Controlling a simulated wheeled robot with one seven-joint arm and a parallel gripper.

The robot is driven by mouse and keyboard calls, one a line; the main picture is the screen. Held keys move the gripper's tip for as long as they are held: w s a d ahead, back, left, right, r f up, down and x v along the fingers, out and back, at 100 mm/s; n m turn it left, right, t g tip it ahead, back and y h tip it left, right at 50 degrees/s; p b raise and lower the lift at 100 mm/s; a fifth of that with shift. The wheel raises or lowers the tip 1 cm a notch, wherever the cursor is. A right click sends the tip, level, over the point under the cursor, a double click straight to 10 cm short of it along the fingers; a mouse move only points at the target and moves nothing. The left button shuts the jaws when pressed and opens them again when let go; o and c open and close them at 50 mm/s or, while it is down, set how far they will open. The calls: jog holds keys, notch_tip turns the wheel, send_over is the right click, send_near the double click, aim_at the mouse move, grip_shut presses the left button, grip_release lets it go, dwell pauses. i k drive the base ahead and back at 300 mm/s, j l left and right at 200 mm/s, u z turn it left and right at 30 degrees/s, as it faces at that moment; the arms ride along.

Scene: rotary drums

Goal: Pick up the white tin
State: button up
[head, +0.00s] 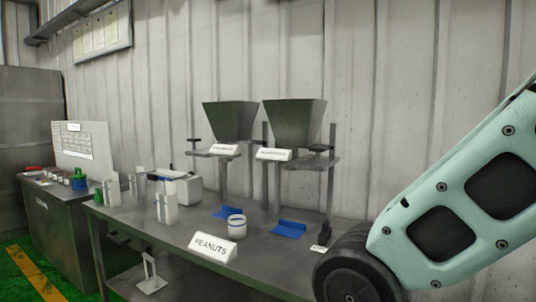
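A small white tin (236,225) stands upright on the grey metal table (275,255), with a dark band near its top. It is just behind a white label block reading "PEANUTS" (213,248). My arm's pale green link fills the right side of the head view, with a dark round joint at its lower end. My gripper is not in view.
Two green hoppers (230,121) (294,122) stand on stands at the table's back. Blue scoops or trays (289,229) (226,211) lie near the tin. White containers (166,206) stand at the left. A side bench (62,215) is further left.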

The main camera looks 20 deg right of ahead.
aim_at(237, 222)
jog(key=i+j+z, duration=0.25)
jog(key=i+j, duration=0.25)
jog(key=i+j+z, duration=0.15)
jog(key=j, duration=0.3)
jog(key=i+j+z, duration=0.1)
jog(key=i+j, duration=0.2)
jog(key=i+j+z, duration=0.15)
jog(key=j, duration=0.35)
jog(key=i+j+z, duration=0.1)
jog(key=i+j, duration=0.15)
jog(key=j, duration=0.15)
jog(key=i+j+z, duration=0.15)
jog(key=j, duration=0.25)
